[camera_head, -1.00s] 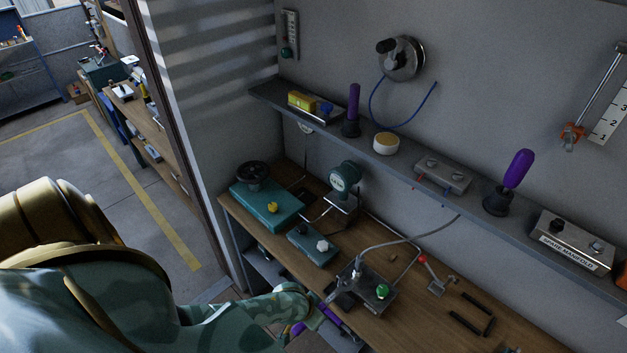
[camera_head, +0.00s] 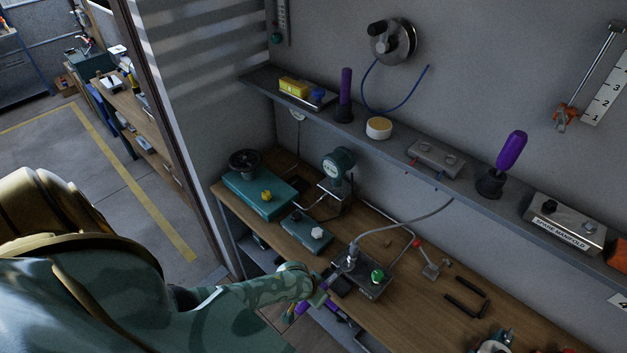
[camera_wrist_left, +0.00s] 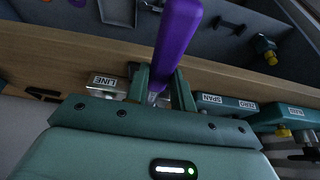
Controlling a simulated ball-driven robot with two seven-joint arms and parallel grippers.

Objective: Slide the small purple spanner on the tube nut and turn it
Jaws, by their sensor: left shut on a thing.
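My left gripper (camera_head: 318,298) is at the front edge of the bench, shut on the purple spanner (camera_head: 303,307). In the left wrist view the purple handle (camera_wrist_left: 177,42) stands between my two fingers (camera_wrist_left: 160,88), with a bit of bright metal at its lower end. My right gripper is not in view.
Teal boxes (camera_head: 307,234) stand left on the bench. A red-ended lever (camera_head: 428,262) and a black bracket (camera_head: 466,297) lie to the right. A shelf (camera_head: 395,147) runs above. The wrist view shows a LINE label (camera_wrist_left: 105,81) beside my fingers.

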